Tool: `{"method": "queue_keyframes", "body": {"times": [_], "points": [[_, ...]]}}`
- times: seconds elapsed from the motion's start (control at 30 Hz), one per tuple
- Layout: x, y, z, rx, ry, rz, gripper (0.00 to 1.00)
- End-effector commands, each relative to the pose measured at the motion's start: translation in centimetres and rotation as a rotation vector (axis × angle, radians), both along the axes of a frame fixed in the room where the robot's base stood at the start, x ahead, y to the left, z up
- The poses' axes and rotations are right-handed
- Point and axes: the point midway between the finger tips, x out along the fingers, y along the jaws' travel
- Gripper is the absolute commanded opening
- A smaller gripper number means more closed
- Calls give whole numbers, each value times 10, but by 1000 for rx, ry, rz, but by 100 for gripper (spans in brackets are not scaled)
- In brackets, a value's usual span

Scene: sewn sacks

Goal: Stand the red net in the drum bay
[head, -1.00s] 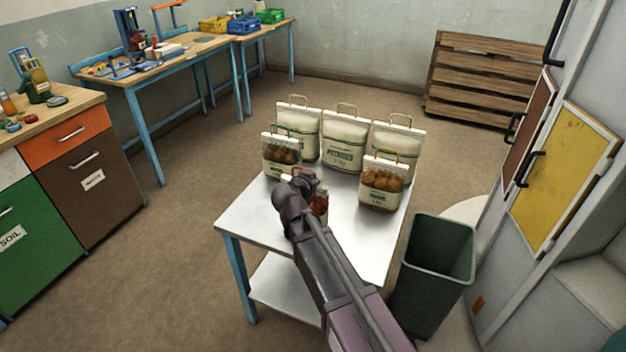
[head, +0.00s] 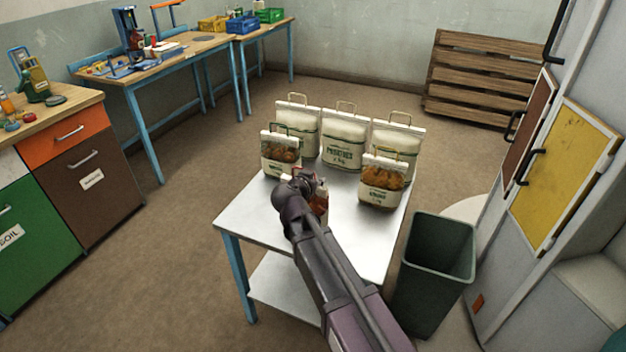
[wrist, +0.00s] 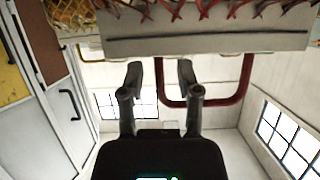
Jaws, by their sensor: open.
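The red net (head: 321,206) stands on the metal table, mostly hidden behind my arm in the head view. In the wrist view, its red mesh (wrist: 215,8), pale header band (wrist: 205,38) and red loop handle (wrist: 238,100) show close up, upside down in the picture. My gripper (wrist: 158,75) is open and empty. In the head view my gripper (head: 312,180) is over the net. I cannot tell which place is the drum bay.
The metal table (head: 255,225) also bears a green-handled sack (head: 281,158), a tan-handled sack (head: 382,183) and a back row with a potato sack (head: 344,150). A dark green bin (head: 435,265) stands right of the table. A cabinet with a yellow door (head: 562,175) is further right.

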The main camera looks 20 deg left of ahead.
Motion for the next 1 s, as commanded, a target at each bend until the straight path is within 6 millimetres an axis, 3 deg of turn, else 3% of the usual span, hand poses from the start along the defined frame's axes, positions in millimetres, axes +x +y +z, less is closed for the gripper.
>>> {"method": "queue_keyframes", "body": {"times": [0.3, 0.47, 1.0], "points": [[0, 1, 3, 0, 0, 1, 44], [-14, 1, 9, 0, 0, 2, 44], [-91, 7, 42, -1, 0, 4, 44]]}}
